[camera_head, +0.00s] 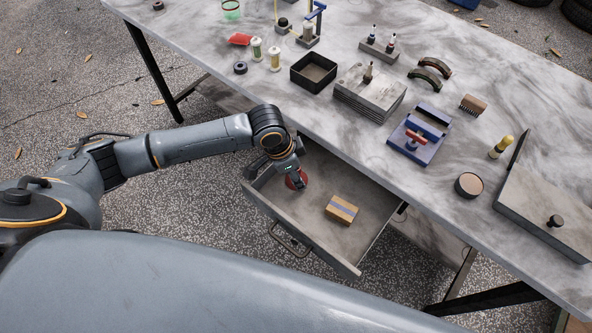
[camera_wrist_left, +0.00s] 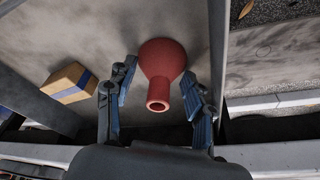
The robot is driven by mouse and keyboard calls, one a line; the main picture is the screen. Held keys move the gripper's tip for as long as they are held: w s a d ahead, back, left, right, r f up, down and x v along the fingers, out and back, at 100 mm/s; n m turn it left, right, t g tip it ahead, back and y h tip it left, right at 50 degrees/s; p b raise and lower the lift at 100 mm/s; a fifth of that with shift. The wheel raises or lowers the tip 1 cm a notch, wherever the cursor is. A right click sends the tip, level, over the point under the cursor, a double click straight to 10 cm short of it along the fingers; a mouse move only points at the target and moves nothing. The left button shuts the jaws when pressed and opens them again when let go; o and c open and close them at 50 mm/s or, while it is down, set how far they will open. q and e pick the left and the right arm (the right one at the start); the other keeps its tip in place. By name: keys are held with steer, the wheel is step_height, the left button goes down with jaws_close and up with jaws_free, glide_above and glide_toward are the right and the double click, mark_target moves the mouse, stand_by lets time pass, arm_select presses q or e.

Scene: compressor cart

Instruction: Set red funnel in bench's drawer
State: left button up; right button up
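The red funnel (camera_wrist_left: 162,62) is inside the bench's open drawer (camera_head: 357,271), near its left end in the head view, where it is partly covered by my left gripper (camera_head: 294,180). In the left wrist view its narrow spout points toward the camera and its wide part is toward the drawer floor. My left gripper (camera_wrist_left: 158,88) has its fingers apart on either side of the funnel, with small gaps visible beside the spout. I cannot tell whether a fingertip touches the wide part. My right gripper is not in view.
A cardboard box with a blue stripe (camera_head: 342,209) lies in the drawer; it also shows in the left wrist view (camera_wrist_left: 69,83). The marble benchtop (camera_head: 330,110) overhangs the drawer's back. It carries a black tray (camera_head: 313,72), metal plates (camera_head: 370,92) and a blue fixture (camera_head: 419,134).

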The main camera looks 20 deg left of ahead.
arm_select(q)
steer(key=shift+o, duration=1.1)
steer(key=shift+r, duration=0.1)
steer(key=v, duration=1.2)
steer(key=shift+p, duration=0.45)
steer(key=shift+d, duration=0.1)
